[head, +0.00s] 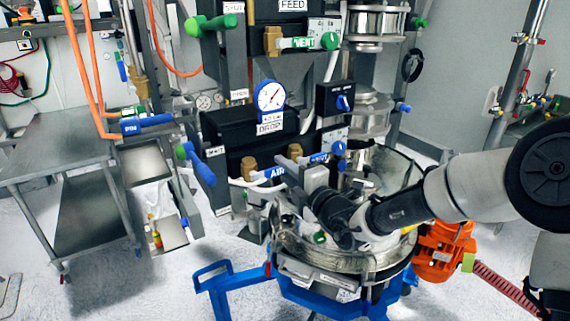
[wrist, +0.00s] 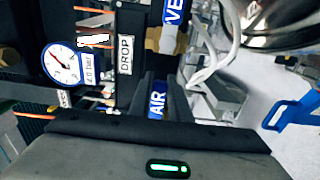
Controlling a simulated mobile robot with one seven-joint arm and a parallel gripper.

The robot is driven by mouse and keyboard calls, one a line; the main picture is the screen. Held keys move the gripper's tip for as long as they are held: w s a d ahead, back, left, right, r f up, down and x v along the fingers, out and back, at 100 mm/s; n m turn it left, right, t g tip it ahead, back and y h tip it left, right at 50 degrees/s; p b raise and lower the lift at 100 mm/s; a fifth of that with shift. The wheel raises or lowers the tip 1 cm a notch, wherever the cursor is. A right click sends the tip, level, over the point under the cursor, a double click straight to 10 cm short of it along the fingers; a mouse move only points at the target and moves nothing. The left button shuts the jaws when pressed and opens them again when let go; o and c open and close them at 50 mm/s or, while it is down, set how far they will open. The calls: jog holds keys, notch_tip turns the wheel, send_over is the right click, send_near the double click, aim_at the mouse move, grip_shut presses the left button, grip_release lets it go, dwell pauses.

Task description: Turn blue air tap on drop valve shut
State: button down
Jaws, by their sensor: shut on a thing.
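The blue air tap (head: 274,173) with its white AIR lettering sits at a brass fitting (head: 249,166) below the dark drop valve block. It also shows in the wrist view (wrist: 157,104), lying between my two fingers. My gripper (head: 288,165) reaches in from the right and is shut on this blue handle. The fingers cover part of the handle in the head view. The DROP label (head: 269,128) and a round pressure gauge (head: 270,96) are above the tap. The drop vent tap (head: 320,157), also blue, is just to the right.
A metal sifter bowl (head: 385,258) on a blue frame stands below my arm. A pale hose (wrist: 212,62) runs close to my fingers. A green VENT tap (head: 298,42) is higher up. A steel table (head: 50,140) stands at left, with free floor in front of it.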

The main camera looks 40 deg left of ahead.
jog(key=shift+f, duration=0.15)
dwell(0.3)
jog(key=c, duration=1.6)
grip_release()
jog(key=shift+c, duration=0.2)
jog(key=b+v, duration=0.1)
jog(key=v, duration=1.6)
jog(key=shift+d, duration=0.2)
jog(key=shift+s, duration=0.15)
